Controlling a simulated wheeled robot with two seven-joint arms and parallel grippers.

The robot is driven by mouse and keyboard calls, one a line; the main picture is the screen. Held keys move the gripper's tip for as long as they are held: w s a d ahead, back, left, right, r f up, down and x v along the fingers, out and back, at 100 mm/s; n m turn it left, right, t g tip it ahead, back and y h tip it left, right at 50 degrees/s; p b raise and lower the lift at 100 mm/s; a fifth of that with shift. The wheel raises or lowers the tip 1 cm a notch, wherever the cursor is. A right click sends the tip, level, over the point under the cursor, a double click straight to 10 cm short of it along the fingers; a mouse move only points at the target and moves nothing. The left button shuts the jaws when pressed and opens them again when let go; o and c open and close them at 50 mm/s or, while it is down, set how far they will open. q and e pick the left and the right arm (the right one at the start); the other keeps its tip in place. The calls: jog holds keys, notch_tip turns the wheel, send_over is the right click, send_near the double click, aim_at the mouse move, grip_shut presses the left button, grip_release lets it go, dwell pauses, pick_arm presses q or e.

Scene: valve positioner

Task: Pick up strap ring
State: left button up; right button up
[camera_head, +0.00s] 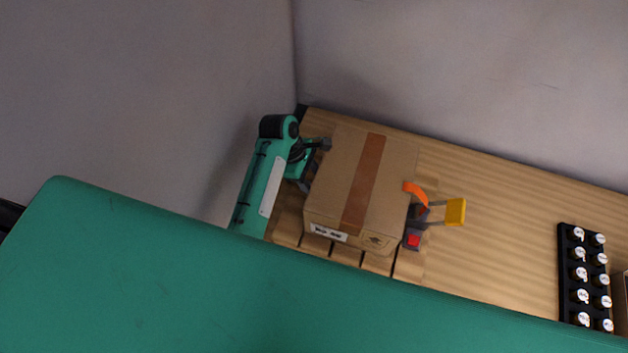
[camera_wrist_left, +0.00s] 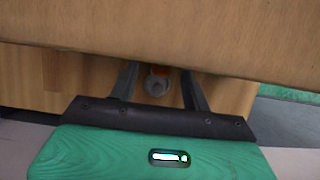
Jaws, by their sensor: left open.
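The fingers are apart, and I see no contact with the ring. My right gripper is not in view.
The box sits on a slatted wooden surface (camera_head: 490,235). A ratchet with a yellow handle (camera_head: 456,212) and an orange strap (camera_head: 416,191) is at its right side. A black rack (camera_head: 566,260) with several white-topped pieces stands far right. Walls close off the back and left.

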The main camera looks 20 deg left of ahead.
pick_arm(q)
jog(key=shift+s+d+f, duration=0.1)
jog(key=shift+d+f, duration=0.1)
jog(key=shift+f, duration=0.35)
grip_shut()
jog(key=shift+r, duration=0.1)
